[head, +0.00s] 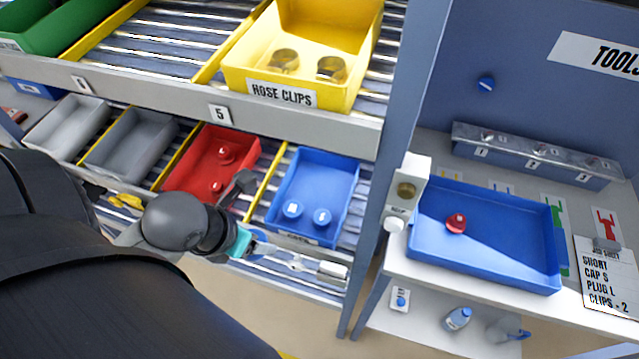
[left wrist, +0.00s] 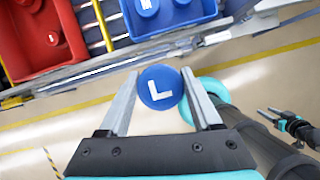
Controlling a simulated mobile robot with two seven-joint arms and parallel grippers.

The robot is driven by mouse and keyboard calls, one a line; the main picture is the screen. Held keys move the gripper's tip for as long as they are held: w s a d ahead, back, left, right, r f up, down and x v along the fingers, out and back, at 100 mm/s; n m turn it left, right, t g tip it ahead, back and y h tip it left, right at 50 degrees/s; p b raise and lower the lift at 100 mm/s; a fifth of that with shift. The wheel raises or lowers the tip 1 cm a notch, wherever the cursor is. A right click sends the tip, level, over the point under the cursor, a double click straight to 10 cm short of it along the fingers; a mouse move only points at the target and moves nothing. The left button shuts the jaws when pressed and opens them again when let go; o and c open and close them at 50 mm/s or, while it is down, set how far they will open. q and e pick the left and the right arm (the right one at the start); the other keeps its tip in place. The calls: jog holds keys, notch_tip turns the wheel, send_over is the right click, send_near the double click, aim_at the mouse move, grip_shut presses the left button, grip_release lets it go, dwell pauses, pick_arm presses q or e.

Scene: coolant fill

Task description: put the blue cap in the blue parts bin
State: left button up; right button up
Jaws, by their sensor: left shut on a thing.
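My left gripper (left wrist: 159,88) is shut on a round blue cap (left wrist: 162,87) marked with a white L, held between its fingertips. In the head view my left gripper (head: 305,264) is in front of the lower shelf, below the front edge of the blue parts bin; the cap cannot be made out there. The blue parts bin (head: 336,176) holds two blue caps (head: 322,216). Its corner also shows at the top of the left wrist view (left wrist: 205,12), beyond the held cap. My right gripper (left wrist: 283,116) is small at the right of that view, its jaws unclear.
A red bin (head: 190,170) with red parts is left of the blue bin. A blue tray (head: 500,272) with a red cap (head: 456,223) is on the bench, past a blue upright post (head: 400,120).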

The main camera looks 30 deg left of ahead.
pick_arm(q)
jog(key=w+f+t+b, duration=0.2)
jog(key=w+t+b, duration=0.1)
jog(key=w+b, duration=0.2)
jog(key=b, duration=1.2)
send_near(323, 186)
jog(key=v, duration=0.4)
jog(key=shift+s+f, duration=0.25)
jog(key=shift+s, duration=0.15)
jog(key=w, duration=0.2)
jog(key=w+f+p, duration=0.1)
jog(key=w, duration=0.1)
jog(key=w+f, duration=0.1)
jog(key=w, duration=0.1)
jog(key=f, duration=0.1)
jog(key=w+f, duration=0.1)
jog(key=f, duration=0.1)
jog(key=shift+w+f, duration=0.15)
jog(key=shift+f, duration=0.1)
jog(key=shift+w+a+r+g+p, duration=0.15)
jog(key=shift+r+g+p, duration=0.15)
jog(key=shift+p, duration=0.15)
jog(key=g, duration=0.1)
jog(key=g+p, duration=0.1)
jog(key=shift+w+g, duration=0.4)
jog(key=shift+s+f, duration=0.1)
jog(key=shift+f, duration=0.85)
jog(key=o, duration=1.3)
